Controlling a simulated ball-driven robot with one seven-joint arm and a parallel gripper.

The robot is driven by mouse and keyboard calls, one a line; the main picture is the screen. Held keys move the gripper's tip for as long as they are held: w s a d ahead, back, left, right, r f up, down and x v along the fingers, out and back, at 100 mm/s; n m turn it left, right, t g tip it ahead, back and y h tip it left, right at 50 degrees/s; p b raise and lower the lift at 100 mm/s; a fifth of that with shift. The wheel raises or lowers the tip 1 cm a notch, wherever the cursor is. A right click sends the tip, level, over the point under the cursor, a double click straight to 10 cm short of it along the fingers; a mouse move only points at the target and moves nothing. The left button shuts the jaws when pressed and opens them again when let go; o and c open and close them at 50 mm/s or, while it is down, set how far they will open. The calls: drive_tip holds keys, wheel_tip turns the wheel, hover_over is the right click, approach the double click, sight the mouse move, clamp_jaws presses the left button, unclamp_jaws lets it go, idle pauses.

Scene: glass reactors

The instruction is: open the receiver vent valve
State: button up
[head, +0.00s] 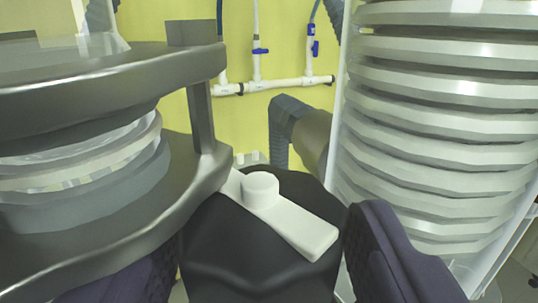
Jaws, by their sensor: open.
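A white lever handle (299,225) with a round hub lies slanted across a black rounded body (235,255) at the lower middle. Its free end points toward the lower right; its upper left end runs up to the grey clamp. I take this handle to be the receiver vent valve. My gripper (262,262) is open. Its dark purple right finger stands just right of the lever's free end, and its left finger shows at the lower left, partly hidden behind the grey clamp. The lever lies between the fingers in the picture; I see no contact.
A grey metal flange clamp (208,125) around glass fills the left side, close by. A ribbed white glass coil column (435,130) stands close on the right. Behind, white pipes with blue valves (259,51) run along a yellow wall, beside a grey elbow hose (295,120).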

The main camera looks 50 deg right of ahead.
drive_tip(key=shift+x, duration=0.85)
drive_tip(key=c, duration=0.7)
drive_tip(key=shift+o, duration=0.2)
drive_tip(key=shift+f+n+t+y+b, duration=0.1)
drive_tip(key=shift+n+t+y+b, duration=0.25)
drive_tip(key=shift+b, duration=0.2)
drive_tip(key=t+y+b, duration=0.1)
drive_tip(key=b, duration=0.1)
drive_tip(key=n+t+b, duration=0.1)
drive_tip(key=b, duration=0.1)
drive_tip(key=shift+f+n+y, duration=0.25)
drive_tip(key=shift+y, duration=0.1)
drive_tip(key=n+t+y+b, duration=0.2)
drive_tip(key=y+b, duration=0.1)
drive_tip(key=b, duration=0.2)
drive_tip(key=shift+d, duration=0.1)
drive_tip(key=n+y, duration=0.1)
drive_tip(key=n+t+y, duration=0.1)
drive_tip(key=shift+r+t+y, duration=0.25)
drive_tip(key=shift+r+y, duration=0.15)
drive_tip(key=shift+n+t+y+p, duration=0.4)
drive_tip(key=shift+n+y+p, duration=0.55)
drive_tip(key=shift+y, duration=0.25)
